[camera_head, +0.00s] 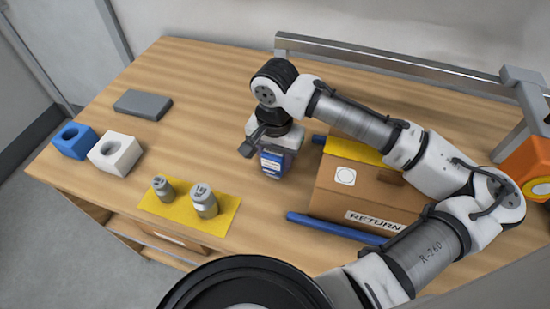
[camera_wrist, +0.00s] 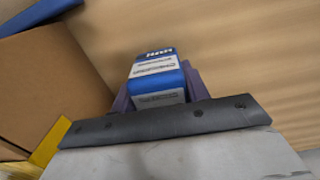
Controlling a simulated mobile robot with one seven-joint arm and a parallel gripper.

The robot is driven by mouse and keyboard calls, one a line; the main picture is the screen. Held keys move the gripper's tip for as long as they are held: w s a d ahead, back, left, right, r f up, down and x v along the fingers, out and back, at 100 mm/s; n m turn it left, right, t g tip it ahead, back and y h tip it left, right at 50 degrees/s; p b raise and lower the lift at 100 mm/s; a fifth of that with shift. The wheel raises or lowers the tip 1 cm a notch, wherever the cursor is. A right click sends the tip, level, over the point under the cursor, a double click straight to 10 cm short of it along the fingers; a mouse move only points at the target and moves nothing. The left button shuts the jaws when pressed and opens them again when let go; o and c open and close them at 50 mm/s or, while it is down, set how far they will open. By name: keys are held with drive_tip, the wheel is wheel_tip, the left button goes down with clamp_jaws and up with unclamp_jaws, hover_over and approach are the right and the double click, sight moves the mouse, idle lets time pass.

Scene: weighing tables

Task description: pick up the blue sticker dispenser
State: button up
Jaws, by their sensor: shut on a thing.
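A blue block with a round dark hole in its top (camera_head: 74,140) stands at the left edge of the table and best fits the blue sticker dispenser. A white block of the same shape (camera_head: 115,153) stands close beside it. My gripper (camera_head: 272,157) is well to the right of both, near the cardboard box. It is shut on a small blue-and-white printed box (camera_head: 272,166), which also shows between the fingers in the wrist view (camera_wrist: 158,78). I cannot tell whether the held box touches the table. The blue block is not in the wrist view.
The cardboard box (camera_head: 330,190), marked RETURN, lies between blue bars (camera_head: 335,228). Two grey weights (camera_head: 204,201) stand on a yellow mat (camera_head: 232,205). A grey slab (camera_head: 143,104) lies at the back left. An orange device (camera_head: 527,160) is far right. The middle-left table is clear.

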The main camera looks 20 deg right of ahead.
wheel_tip(320, 180, up, 20)
drive_tip(key=b, duration=0.1)
idle(0.4)
